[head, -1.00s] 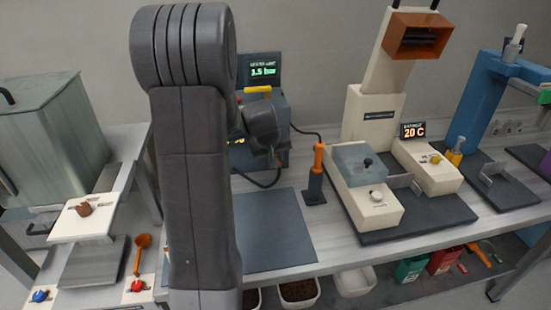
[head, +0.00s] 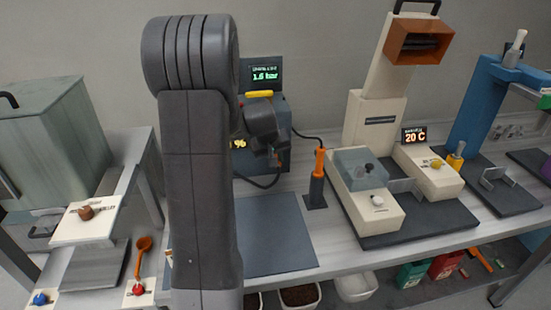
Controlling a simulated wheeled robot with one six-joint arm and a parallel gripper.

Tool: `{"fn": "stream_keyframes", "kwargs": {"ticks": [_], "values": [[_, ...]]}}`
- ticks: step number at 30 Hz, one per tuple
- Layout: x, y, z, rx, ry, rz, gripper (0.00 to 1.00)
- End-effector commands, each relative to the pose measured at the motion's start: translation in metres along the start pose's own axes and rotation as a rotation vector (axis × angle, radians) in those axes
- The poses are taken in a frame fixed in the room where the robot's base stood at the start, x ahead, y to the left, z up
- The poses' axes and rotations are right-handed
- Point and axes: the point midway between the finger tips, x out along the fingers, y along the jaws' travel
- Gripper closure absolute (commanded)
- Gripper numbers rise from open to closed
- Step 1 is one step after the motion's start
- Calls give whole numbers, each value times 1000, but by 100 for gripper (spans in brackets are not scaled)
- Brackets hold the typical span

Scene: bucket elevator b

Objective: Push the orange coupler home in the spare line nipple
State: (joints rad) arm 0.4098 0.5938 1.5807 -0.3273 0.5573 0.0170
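My gripper (head: 274,152) is in front of the dark blue-grey box (head: 281,112) at the back of the bench. Its fingers are small, dark and partly lost against the box, so I cannot tell whether they are open or hold anything. An orange piece (head: 319,161), which may be the coupler, stands upright on a dark post (head: 316,190) to the right of my gripper, apart from it. A black hose (head: 305,135) runs from the box towards its top. I cannot make out the spare line nipple; my arm hides part of the box.
The box's display (head: 264,73) reads 1.6 bar. A second black hose (head: 262,184) loops below my gripper. A bare blue-grey mat (head: 275,235) lies in front. A cream machine (head: 366,208) stands right of the post. A grey bin (head: 50,140) stands at the left.

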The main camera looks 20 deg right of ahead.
Motion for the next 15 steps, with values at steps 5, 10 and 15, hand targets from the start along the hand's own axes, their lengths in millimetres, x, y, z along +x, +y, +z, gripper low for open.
{"fn": "stream_keyframes", "kwargs": {"ticks": [5, 10, 15], "values": [[0, 0, -2, 0, 4, 0, 58], [0, 0, -1, 0, 3, 0, 58], [-4, 0, -1, 0, 4, 1, 58]]}}
